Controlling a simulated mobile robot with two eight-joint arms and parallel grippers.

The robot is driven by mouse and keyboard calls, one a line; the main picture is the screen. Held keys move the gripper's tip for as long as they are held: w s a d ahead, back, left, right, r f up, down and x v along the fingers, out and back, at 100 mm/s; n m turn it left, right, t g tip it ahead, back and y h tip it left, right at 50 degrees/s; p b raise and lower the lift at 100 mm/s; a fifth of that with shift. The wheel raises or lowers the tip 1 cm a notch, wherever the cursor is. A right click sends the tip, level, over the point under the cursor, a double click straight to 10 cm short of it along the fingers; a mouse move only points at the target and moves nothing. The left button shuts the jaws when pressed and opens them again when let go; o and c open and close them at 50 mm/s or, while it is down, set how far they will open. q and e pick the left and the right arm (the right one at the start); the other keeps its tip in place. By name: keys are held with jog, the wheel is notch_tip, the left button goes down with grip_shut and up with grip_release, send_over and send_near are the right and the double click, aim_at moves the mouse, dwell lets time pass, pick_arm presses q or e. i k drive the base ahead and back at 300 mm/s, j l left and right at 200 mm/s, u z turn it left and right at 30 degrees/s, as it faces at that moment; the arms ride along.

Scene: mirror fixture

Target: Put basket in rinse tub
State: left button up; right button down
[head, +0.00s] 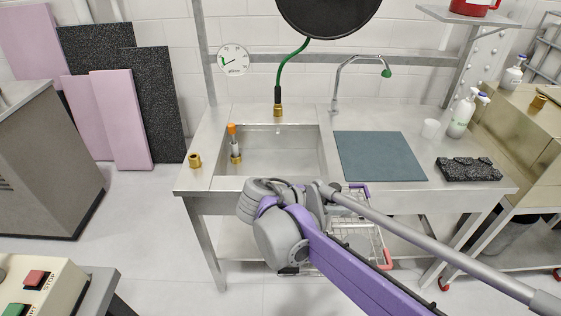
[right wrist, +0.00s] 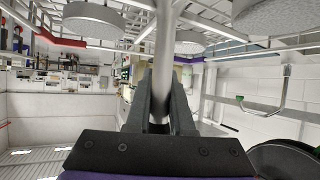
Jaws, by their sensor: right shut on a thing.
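The wire basket (head: 365,236) shows in the head view below the front edge of the sink table, with a red part at its right side. My right arm covers much of it. The rinse tub (head: 285,160) is the rectangular sink basin in the left of the steel table. My right gripper (right wrist: 160,122) is shut around a grey metal bar (right wrist: 164,60) in the right wrist view, which I take for the basket's handle. In the head view its fingers are hidden behind my arm. My left gripper is not in view.
A bottle with an orange top (head: 232,140) stands at the tub's left side, and a brass fitting (head: 195,161) is left of it. A blue-grey mat (head: 380,157), a faucet (head: 360,65) and a dark speckled block (head: 468,170) are right of the tub. A black round pan (head: 328,12) hangs above.

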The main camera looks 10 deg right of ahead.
aim_at(285, 172)
jog(key=i, duration=1.35)
